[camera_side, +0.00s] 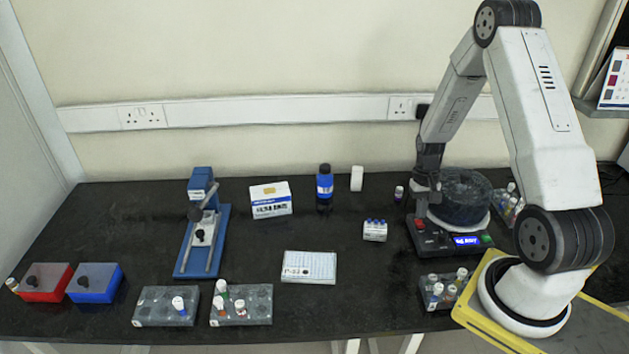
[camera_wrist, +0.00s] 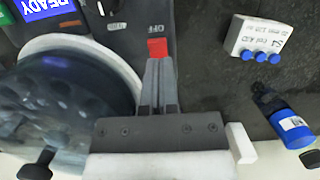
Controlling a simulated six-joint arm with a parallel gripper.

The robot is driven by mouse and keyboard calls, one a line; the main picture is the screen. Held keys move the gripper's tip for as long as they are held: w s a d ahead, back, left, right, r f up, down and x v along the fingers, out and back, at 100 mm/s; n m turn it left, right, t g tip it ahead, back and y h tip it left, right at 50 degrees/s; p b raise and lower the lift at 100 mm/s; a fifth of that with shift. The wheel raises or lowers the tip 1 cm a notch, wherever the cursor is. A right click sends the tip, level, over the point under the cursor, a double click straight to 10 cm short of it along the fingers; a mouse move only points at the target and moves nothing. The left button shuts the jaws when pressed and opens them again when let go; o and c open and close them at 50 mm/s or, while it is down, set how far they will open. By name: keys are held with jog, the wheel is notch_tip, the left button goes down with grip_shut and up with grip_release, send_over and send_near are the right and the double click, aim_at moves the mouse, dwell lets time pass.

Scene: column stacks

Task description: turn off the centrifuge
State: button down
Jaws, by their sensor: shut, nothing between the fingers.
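The centrifuge (camera_side: 462,198) stands at the right of the bench, with a round dark rotor under a clear lid. Its front panel has a lit blue display (camera_side: 466,240), which reads READY in the wrist view (camera_wrist: 45,8), and a green button (camera_side: 487,239). A red button (camera_wrist: 157,47) beside the word OFF is just beyond my fingertips in the wrist view. My gripper (camera_wrist: 158,62) is shut and empty, pointing down at the panel's left end. The fingers overlap the button's lower edge in the picture; I cannot tell whether they touch it.
A small white box with blue caps (camera_side: 375,230) stands left of the centrifuge. A blue-labelled bottle (camera_side: 325,187) stands behind it. A tube rack (camera_side: 437,303) is in front of the centrifuge. A white plate (camera_side: 309,267) and a blue device (camera_side: 203,238) are farther left.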

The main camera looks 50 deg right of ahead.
jog(key=shift+x, duration=0.9)
